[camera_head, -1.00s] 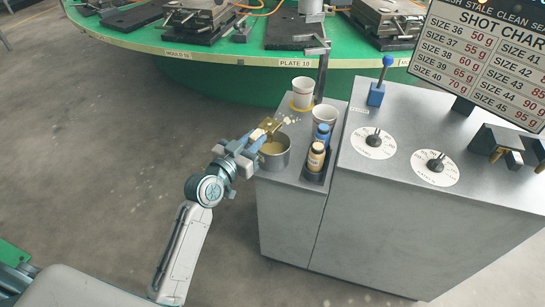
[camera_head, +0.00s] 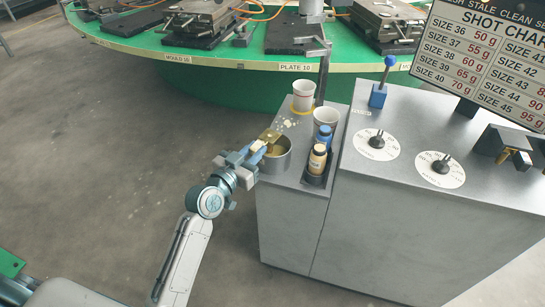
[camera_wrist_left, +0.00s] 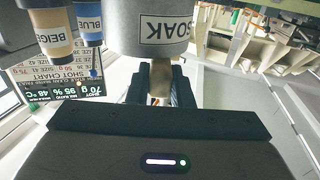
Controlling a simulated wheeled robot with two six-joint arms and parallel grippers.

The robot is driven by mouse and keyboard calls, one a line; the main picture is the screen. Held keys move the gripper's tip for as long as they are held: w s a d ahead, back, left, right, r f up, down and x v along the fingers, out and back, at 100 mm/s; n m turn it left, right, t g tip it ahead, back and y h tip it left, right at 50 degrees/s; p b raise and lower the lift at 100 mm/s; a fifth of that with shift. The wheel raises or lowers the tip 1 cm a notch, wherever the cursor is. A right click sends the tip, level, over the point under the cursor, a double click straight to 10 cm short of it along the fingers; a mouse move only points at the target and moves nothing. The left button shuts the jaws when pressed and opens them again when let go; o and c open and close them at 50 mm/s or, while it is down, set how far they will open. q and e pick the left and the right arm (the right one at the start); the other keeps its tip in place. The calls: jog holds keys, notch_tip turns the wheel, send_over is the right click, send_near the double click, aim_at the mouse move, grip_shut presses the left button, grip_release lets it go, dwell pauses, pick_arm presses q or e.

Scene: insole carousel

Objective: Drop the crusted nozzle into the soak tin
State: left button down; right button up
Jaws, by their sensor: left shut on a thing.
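The soak tin (camera_head: 281,164) is a grey metal can on the near left part of the grey cabinet top, with tan liquid inside. In the left wrist view the tin (camera_wrist_left: 120,28) shows its SOAK label upside down. My left gripper (camera_head: 259,149) is at the tin's left rim, shut on the crusted nozzle (camera_head: 270,136). The nozzle is a brass-coloured piece with a pale part at the fingers; its brass end is over the tin's mouth. In the left wrist view my left gripper (camera_wrist_left: 160,88) has a pale piece between its dark fingers. My right gripper is out of view.
Blue and beige bottles (camera_head: 317,158) stand in a dark holder right of the tin. A blue-handled lever (camera_head: 378,95) and dials are further right. The green carousel (camera_head: 230,80) is behind.

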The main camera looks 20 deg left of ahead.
pick_arm(q)
jog(key=c, duration=1.2)
grip_release()
jog(key=shift+s, duration=0.1)
jog(key=shift+s+a+f, duration=0.1)
jog(key=shift+s+a, duration=0.05)
jog(key=shift+s, duration=0.1)
jog(key=v, duration=1)
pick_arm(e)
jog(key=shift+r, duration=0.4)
